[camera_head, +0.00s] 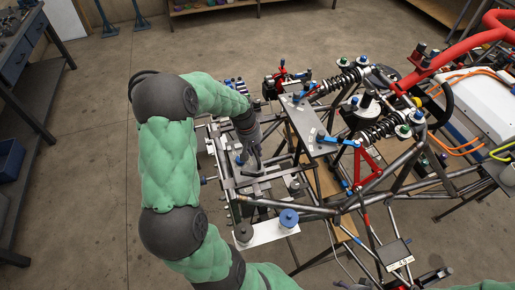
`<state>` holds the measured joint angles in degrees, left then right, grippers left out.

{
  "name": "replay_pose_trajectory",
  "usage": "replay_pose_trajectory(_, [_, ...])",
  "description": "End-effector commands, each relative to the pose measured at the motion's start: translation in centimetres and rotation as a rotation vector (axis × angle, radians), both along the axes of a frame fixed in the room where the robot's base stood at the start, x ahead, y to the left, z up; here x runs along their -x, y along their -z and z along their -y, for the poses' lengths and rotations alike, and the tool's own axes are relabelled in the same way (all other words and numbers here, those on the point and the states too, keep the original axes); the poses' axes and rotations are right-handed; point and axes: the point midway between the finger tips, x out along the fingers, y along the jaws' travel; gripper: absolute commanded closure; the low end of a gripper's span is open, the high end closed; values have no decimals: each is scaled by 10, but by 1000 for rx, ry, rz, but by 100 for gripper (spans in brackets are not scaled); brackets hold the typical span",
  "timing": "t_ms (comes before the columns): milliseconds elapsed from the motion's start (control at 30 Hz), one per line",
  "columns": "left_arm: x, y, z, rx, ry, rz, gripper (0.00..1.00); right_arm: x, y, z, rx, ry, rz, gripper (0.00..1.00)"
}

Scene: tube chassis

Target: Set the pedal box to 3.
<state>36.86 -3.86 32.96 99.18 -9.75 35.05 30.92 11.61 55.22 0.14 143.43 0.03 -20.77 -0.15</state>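The tube chassis fills the middle and right of the head view, with bare grey tubes. What looks like the pedal box (228,190) is a grey metal assembly of rails and plates at the chassis's near left end. My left gripper (254,168) reaches down over this assembly from my green and black arm. Its fingers are dark, small and close to the metal parts, so I cannot tell whether they touch or grip anything. The gripper and forearm hide part of the assembly. The pedal box's setting cannot be read.
A flat grey plate (309,124) and black coil-over dampers (340,82) stand close to the right of the gripper. A white plate (265,232) with blue-topped and grey round parts lies below it. A workbench (14,60) is far left. Floor left of my arm is clear.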

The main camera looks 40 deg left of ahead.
Motion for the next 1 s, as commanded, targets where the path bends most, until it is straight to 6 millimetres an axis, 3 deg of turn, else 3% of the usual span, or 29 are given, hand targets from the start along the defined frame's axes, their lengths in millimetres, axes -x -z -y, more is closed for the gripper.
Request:
replay_pose_trajectory(533, [2,-7,-1,0,-1,-1,55,0,0,0,0,0,0,42])
replay_pose_trajectory(1000, [17,-89,-8,0,-1,-1,55,0,0,0,0,0,0,42])
